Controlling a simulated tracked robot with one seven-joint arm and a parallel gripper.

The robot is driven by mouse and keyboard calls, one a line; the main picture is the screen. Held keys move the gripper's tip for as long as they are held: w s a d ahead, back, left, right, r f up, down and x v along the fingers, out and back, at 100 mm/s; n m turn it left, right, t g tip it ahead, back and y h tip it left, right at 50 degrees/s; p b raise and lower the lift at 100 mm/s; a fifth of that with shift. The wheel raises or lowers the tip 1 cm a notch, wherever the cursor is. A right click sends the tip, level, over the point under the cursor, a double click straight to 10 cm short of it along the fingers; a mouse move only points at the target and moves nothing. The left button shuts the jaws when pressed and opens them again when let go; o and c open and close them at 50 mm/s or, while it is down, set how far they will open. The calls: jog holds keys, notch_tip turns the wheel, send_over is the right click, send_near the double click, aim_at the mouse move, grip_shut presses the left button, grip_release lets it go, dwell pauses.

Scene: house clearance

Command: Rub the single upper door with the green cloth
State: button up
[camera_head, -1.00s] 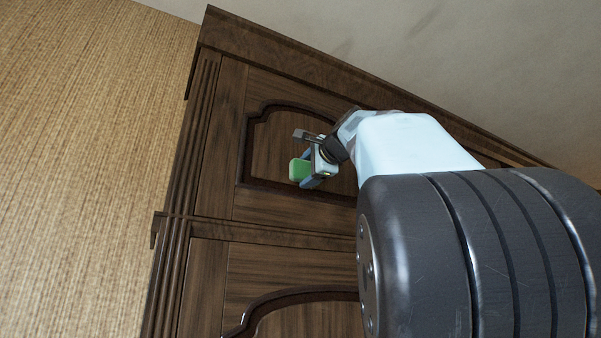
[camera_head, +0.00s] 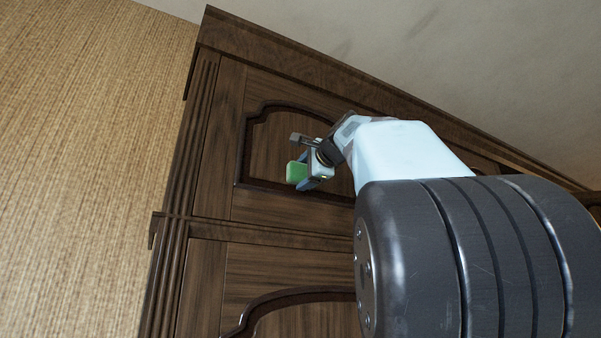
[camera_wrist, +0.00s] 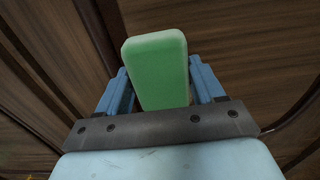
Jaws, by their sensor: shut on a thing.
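The green cloth (camera_head: 297,172) looks like a small folded block with rounded corners. My gripper (camera_head: 306,177) is shut on it, and the cloth sticks out beyond the fingers. In the wrist view the cloth (camera_wrist: 157,68) stands between the two blue fingers of my gripper (camera_wrist: 160,88). The upper door (camera_head: 217,150) is dark brown wood with a raised, arched dark moulding around its panel. My arm hides the right part of the door.
A lower door (camera_head: 205,285) with a similar arched moulding is below a horizontal ledge (camera_head: 270,235). A thick cornice (camera_head: 290,60) runs along the cabinet top under the pale ceiling (camera_head: 480,70). A woven tan wall (camera_head: 90,150) is at the left.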

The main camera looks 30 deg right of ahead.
jog(key=shift+s+d, duration=0.1)
jog(key=shift+d, duration=1.85)
jog(key=d, duration=0.3)
jog(key=shift+d, duration=0.3)
jog(key=shift+a, duration=3.85)
jog(key=shift+d, duration=0.1)
jog(key=d, duration=0.7)
jog(key=shift+d, duration=0.3)
